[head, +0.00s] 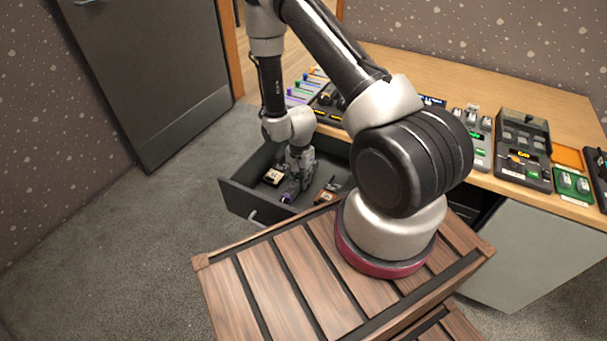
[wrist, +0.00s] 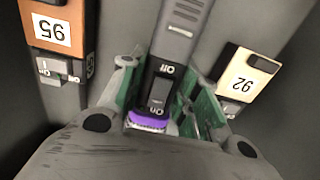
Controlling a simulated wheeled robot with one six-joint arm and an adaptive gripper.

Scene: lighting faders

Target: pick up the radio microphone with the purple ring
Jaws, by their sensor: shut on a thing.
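In the head view my gripper (head: 299,175) reaches down into the drawer. I cannot tell whether the microphone still touches the drawer floor.
The open drawer (head: 238,196) has walls around my gripper. A microphone with an orange band labelled 95 (wrist: 57,38) lies left in the wrist view, and one with a cream band labelled 92 (wrist: 247,72) lies right. The desk (head: 480,80) above carries several control units.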

